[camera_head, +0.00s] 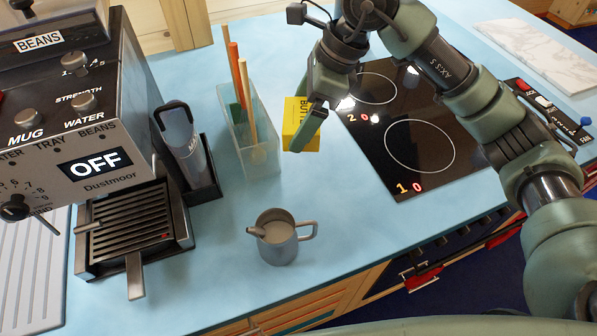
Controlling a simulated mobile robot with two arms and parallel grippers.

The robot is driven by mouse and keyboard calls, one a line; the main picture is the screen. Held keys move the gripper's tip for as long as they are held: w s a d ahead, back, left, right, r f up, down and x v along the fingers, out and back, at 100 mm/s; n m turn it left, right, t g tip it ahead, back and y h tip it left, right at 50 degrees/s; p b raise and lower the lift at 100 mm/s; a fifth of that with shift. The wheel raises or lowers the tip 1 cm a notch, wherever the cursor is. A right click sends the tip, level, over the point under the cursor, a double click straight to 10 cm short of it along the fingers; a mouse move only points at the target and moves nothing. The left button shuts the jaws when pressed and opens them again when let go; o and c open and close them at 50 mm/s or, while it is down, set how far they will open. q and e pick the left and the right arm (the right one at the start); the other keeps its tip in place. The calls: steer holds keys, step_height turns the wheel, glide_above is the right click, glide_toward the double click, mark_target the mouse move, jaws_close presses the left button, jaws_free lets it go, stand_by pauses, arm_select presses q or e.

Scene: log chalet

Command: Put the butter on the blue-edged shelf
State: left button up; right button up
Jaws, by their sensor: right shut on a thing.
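The butter (299,128) is a yellow box with dark lettering. It is at the middle of the blue counter, between the utensil holder and the hob. My right gripper (312,122) comes down from above and is shut on the butter; a green finger crosses its front face. I cannot tell whether the box touches the counter. My left gripper is not in view. I see no blue-edged shelf in this view.
A coffee machine (75,130) with a drip tray stands at left. A clear utensil holder (262,160) stands just left of the butter. A grey jug (277,243) stands in front. A black hob (400,150) lies right. The blue counter (350,215) is bare right of the jug.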

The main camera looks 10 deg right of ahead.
step_height(320, 180, down, 13)
steer(key=p, duration=0.2)
steer(key=shift+r+p, duration=0.2)
steer(key=shift+p, duration=0.2)
step_height(320, 180, down, 4)
steer(key=shift+r+p, duration=0.1)
steer(key=shift+p, duration=0.4)
steer(key=shift+f, duration=0.35)
steer(key=shift+f, duration=0.1)
steer(key=shift+f, duration=0.15)
steer(key=o, duration=1.4)
steer(key=shift+c, duration=0.2)
